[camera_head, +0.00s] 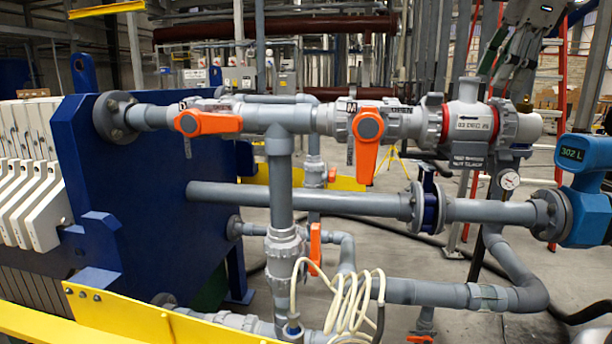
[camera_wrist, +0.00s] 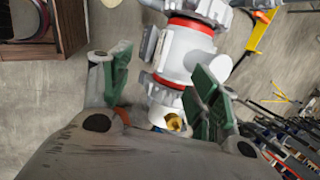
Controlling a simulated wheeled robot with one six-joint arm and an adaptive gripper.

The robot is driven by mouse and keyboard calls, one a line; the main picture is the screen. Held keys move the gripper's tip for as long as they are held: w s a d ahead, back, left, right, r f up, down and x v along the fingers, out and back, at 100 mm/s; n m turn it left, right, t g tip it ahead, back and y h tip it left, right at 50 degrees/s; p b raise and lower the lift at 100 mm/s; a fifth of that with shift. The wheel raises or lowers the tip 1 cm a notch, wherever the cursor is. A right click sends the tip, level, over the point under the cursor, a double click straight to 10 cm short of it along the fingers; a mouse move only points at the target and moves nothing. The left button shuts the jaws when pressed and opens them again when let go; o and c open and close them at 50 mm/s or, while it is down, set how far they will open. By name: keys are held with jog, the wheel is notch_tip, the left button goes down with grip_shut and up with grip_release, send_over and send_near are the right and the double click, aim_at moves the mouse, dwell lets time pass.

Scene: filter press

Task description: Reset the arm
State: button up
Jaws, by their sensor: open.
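My gripper (camera_wrist: 160,90) is open, with its two green-padded fingers spread apart in the wrist view. Between and beyond them shows a white valve body with red rings (camera_wrist: 185,55). A brass-coloured fitting (camera_wrist: 173,122) sits at its lower end in that view. I cannot tell whether a finger touches the valve. In the head view, part of my arm and gripper (camera_head: 505,62) hangs at the upper right, above the same white valve body (camera_head: 468,124). Nothing is seen held in the gripper.
Grey pipes (camera_head: 300,200) cross the middle, with orange handles (camera_head: 368,128) on the upper line. A blue flow meter (camera_head: 588,190) stands at the right, below my arm. A blue press plate (camera_head: 145,215) fills the left. A red ladder (camera_head: 558,100) stands behind.

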jog(key=s+f+n, duration=0.5)
jog(key=f+n, duration=0.1)
jog(key=f, duration=0.3)
jog(key=s+f+n+h, duration=0.1)
jog(key=s+f+n, duration=0.4)
jog(key=f+n, duration=0.2)
jog(key=s+f+n, duration=0.5)
jog(key=f+n, duration=0.2)
jog(key=f, duration=0.4)
jog(key=shift+s+a+t+h, duration=0.15)
jog(key=shift+s+t+h, duration=0.1)
jog(key=shift+t+h, duration=0.05)
jog(key=shift+r, duration=0.1)
